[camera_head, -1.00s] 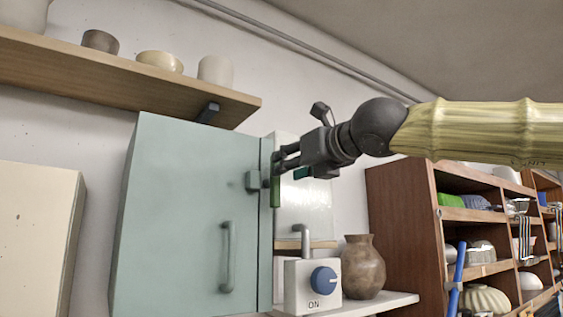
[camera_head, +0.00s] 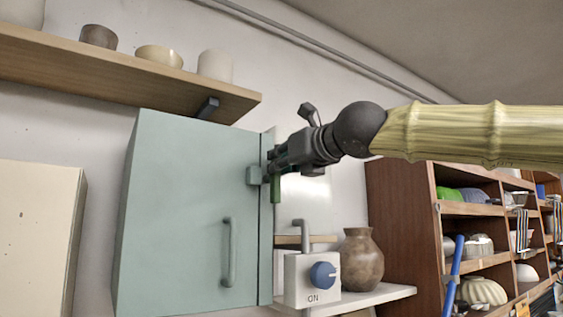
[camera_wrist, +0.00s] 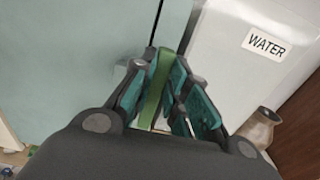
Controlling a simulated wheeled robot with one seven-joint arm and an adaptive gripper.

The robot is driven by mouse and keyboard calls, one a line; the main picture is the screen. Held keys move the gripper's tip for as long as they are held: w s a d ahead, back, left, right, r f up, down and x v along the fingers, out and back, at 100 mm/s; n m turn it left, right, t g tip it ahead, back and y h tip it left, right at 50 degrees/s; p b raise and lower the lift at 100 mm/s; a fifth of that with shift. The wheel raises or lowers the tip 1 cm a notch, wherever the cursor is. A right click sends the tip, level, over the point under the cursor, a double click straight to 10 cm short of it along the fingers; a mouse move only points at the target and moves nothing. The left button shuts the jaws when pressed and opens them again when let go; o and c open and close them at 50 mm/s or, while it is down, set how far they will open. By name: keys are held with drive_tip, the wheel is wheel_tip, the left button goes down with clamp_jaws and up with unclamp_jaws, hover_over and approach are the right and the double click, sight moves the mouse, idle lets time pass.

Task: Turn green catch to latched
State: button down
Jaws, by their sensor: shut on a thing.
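The green catch (camera_head: 276,190) is a narrow upright green bar at the right edge of a pale green cabinet door (camera_head: 185,215). A small grey block (camera_head: 253,176) sits on the door beside it. My gripper (camera_head: 275,168) reaches in from the right and is shut on the catch near its upper part. In the wrist view the green catch (camera_wrist: 156,88) lies between my gripper's fingers (camera_wrist: 160,80). The fingers hide part of the catch, so its exact engagement with the block is hard to see.
A switch box marked ON with a blue knob (camera_head: 322,275) and a brown vase (camera_head: 359,260) stand below on a white shelf. A wooden shelf (camera_head: 140,85) with pots is above. A brown rack (camera_head: 400,230) is right. A WATER label (camera_wrist: 267,44) shows in the wrist view.

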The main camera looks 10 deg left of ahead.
drive_tip(key=shift+w+d+f+m+b, duration=0.1)
drive_tip(key=shift+m+b, duration=0.2)
drive_tip(key=shift+b, duration=0.1)
drive_tip(key=f+m+b, duration=0.1)
drive_tip(key=m+b, duration=0.4)
drive_tip(key=w+d+f+m+b, duration=0.1)
drive_tip(key=m+b, duration=0.5)
drive_tip(key=w+d+f+m+b, duration=0.1)
drive_tip(key=m+b, duration=0.5)
drive_tip(key=shift+r+m, duration=0.1)
drive_tip(key=shift+m, duration=0.2)
idle(0.3)
drive_tip(key=c, duration=1.4)
unclamp_jaws()
drive_tip(key=shift+s, duration=0.1)
drive_tip(key=v, duration=1.2)
